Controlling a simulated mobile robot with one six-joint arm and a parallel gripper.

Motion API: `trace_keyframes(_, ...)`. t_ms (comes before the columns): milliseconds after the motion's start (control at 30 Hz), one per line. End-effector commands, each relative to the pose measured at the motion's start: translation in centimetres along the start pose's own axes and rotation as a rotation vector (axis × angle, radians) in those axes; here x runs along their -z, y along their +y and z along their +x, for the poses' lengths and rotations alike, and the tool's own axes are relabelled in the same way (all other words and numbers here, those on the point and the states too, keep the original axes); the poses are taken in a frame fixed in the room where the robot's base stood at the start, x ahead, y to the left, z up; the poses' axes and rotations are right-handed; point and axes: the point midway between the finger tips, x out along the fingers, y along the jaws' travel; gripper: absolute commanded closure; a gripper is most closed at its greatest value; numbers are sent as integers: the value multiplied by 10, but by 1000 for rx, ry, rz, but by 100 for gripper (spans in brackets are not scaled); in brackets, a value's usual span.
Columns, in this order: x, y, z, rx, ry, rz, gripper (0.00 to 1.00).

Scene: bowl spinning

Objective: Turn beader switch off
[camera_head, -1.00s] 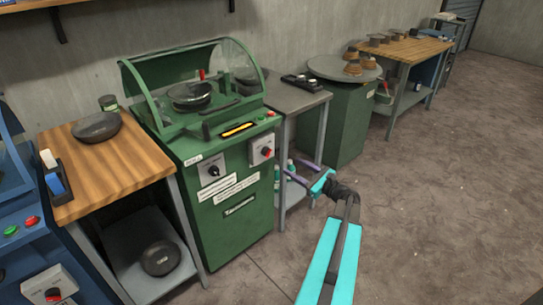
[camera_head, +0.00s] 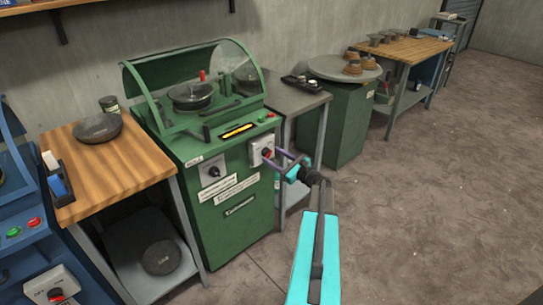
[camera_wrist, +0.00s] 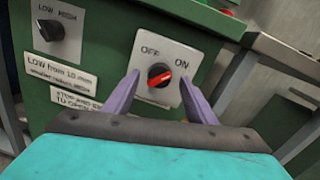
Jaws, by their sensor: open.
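The beader is the green machine (camera_head: 236,235) with a curved clear cover. Its OFF/ON switch is a red and black knob (camera_wrist: 159,75) on a grey plate (camera_wrist: 173,54) on the front panel. The red pointer tilts up and right, toward the ON label. My gripper (camera_wrist: 157,88) is open, its purple fingers on either side of the knob in the wrist view. I cannot tell whether they touch it. In the head view my gripper (camera_head: 275,158) is at the switch plate and partly covers it.
A LOW/HIGH selector (camera_wrist: 51,30) sits left of the switch on the same panel, above white label strips. A wooden table (camera_head: 125,160) stands to the left and a grey side table (camera_head: 292,99) to the right. The floor at right is clear.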

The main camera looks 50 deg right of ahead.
Motion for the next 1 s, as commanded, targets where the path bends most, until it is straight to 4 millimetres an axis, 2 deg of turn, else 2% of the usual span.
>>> trace_keyframes(200,0,0,15,0,0,-1,49)
trace_keyframes(533,0,0,16,0,0,-1,49)
trace_keyframes(767,0,0,16,0,0,0,86)
trace_keyframes(800,0,0,16,0,0,0,89)
trace_keyframes(1000,0,0,16,0,1,-7,89)
